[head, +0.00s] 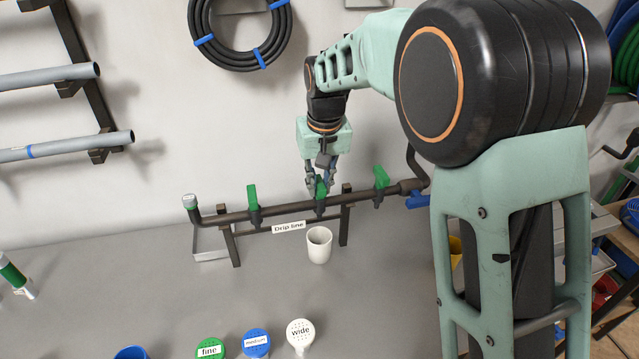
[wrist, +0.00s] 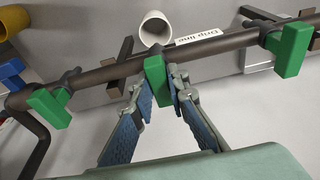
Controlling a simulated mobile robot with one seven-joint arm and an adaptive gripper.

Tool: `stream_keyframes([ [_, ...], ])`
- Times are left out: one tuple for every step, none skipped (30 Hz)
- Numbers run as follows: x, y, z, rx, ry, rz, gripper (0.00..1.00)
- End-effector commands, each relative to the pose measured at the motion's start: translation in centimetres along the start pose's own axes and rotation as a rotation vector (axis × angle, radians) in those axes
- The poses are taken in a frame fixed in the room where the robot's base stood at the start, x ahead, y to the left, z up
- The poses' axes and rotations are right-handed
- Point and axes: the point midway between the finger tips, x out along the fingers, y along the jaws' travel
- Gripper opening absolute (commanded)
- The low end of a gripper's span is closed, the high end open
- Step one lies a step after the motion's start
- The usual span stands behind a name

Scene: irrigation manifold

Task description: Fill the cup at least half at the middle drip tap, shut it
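The middle drip tap has a green lever (wrist: 156,79) on the dark drip line pipe. My gripper (head: 319,186) is at this lever from above, and in the wrist view its two blue-padded fingers (wrist: 160,92) lie against both sides of the lever, apparently shut on it. In the head view the fingers partly hide the lever. A white cup (head: 319,246) stands upright on the grey bench below the middle tap. It also shows in the wrist view (wrist: 155,27), just beyond the pipe. No water stream shows, and the level in the cup cannot be told.
Two other green tap levers, left (head: 253,196) and right (head: 381,177), flank the middle one. A "Drip line" label (head: 289,227) hangs below the pipe. Caps marked fine (head: 210,349), medium (head: 256,342) and wide (head: 300,332) stand at the front. The bench between is clear.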

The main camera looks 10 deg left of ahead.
Motion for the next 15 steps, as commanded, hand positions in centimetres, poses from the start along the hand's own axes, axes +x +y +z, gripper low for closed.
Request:
stream_keyframes([
  [0.0,0.0,0.0,0.0,0.0,0.0,0.06],
  [0.0,0.0,0.0,0.0,0.0,0.0,0.03],
  [0.0,0.0,0.0,0.0,0.0,0.0,0.0],
  [0.0,0.0,0.01,0.0,0.0,0.0,0.0],
  [0.0,0.01,0.01,-0.001,0.0,0.0,0.0],
  [-0.01,0.03,0.01,-0.007,0.0,-0.002,0.0],
  [-0.01,0.05,0.01,-0.017,0.0,-0.004,0.0],
  [-0.02,0.08,0.01,-0.033,-0.001,-0.007,0.0],
  [-0.03,0.12,0.0,-0.062,-0.001,-0.013,0.0],
  [-0.05,0.13,0.0,-0.089,0.0,-0.019,0.0],
  [-0.06,0.15,0.0,-0.117,-0.001,-0.025,0.0],
  [-0.07,0.15,0.0,-0.155,-0.001,-0.032,0.0],
  [-0.07,0.14,0.0,-0.182,-0.001,-0.038,0.0],
  [-0.08,0.14,-0.01,-0.207,0.0,-0.043,0.0],
  [-0.07,0.11,-0.01,-0.236,-0.001,-0.048,0.0],
])
